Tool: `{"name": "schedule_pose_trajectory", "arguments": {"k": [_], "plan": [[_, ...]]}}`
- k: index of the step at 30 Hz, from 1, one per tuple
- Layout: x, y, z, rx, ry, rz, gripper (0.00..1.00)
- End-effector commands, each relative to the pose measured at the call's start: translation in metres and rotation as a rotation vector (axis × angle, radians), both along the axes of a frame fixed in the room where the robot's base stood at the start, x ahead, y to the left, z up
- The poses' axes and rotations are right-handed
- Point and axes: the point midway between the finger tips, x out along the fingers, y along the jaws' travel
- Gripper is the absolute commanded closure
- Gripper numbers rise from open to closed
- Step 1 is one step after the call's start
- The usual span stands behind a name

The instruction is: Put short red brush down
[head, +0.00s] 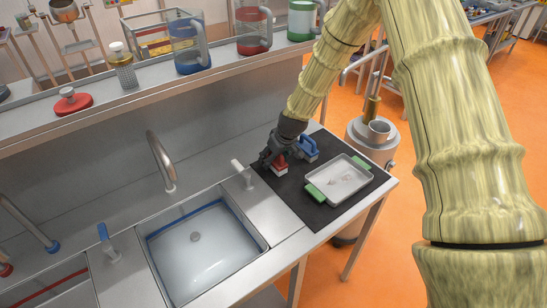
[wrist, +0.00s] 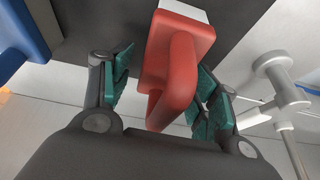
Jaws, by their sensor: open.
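The short red brush (head: 281,168) rests on the black mat (head: 318,213) at the right end of the counter. In the wrist view the red brush (wrist: 178,65) stands with its handle between my fingers. My gripper (head: 271,158) is at the brush, and in the wrist view my gripper (wrist: 165,88) is open. Its green finger pads are on either side of the handle, with a gap at least on the left. Whether the right pad touches the brush is hard to tell.
A blue brush (head: 308,147) stands just behind the red one. A tray with green handles (head: 338,182) lies on the mat to the right. A faucet handle (head: 243,174) rises close on the left, beside the sink (head: 207,250). A shelf (head: 150,88) runs behind.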

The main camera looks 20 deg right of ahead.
Motion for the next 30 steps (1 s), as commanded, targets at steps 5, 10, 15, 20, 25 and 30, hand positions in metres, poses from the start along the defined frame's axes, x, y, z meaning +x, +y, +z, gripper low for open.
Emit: {"name": "schedule_pose_trajectory", "arguments": {"k": [5,10,15,20,25,30], "plan": [[-0.001,-0.001,0.007,-0.001,-0.001,0.000,0.40],[-0.007,-0.003,0.021,0.000,-0.001,0.001,0.40],[-0.014,-0.007,0.040,-0.001,-0.002,0.000,0.40],[-0.021,-0.010,0.057,-0.001,-0.001,0.000,0.40],[-0.028,-0.013,0.076,-0.001,-0.002,0.000,0.40],[-0.035,-0.016,0.093,-0.001,-0.001,0.000,0.40]]}}
